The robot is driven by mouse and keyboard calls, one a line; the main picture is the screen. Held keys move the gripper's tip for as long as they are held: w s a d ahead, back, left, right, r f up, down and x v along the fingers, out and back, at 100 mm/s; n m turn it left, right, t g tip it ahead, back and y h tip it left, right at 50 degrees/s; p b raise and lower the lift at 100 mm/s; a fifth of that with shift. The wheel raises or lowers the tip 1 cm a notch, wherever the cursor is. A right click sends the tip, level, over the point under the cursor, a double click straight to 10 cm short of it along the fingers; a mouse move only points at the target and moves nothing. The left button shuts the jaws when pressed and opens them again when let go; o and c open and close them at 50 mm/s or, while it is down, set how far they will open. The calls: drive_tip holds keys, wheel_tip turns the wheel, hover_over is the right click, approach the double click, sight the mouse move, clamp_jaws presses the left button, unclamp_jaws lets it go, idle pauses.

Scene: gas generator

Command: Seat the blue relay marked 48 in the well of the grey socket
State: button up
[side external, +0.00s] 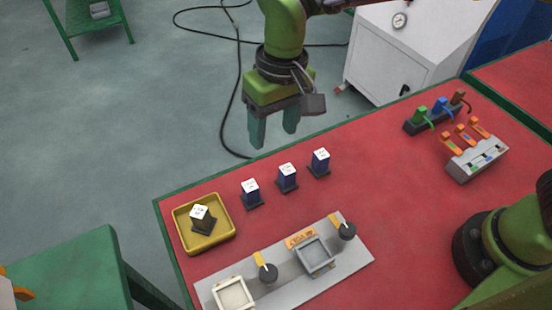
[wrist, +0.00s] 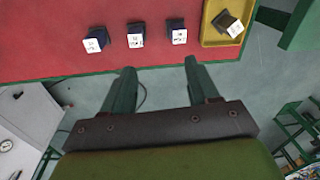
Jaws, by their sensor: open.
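A yellow tray (side external: 186,240) at the left holds a dark relay (side external: 203,219), tilted. The plate (side external: 290,280) also bears a cream socket (side external: 233,293) and two black knobs with yellow levers. A switch block (side external: 476,158) and coloured plugs (side external: 440,110) stand at the right.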

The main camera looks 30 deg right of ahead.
hover_over(250, 186)
drive_tip(key=f, duration=0.2)
wheel_tip(250, 186, up, 2)
drive_tip(key=m+h, duration=0.1)
wheel_tip(250, 186, down, 17)
drive_tip(key=shift+r, duration=0.1)
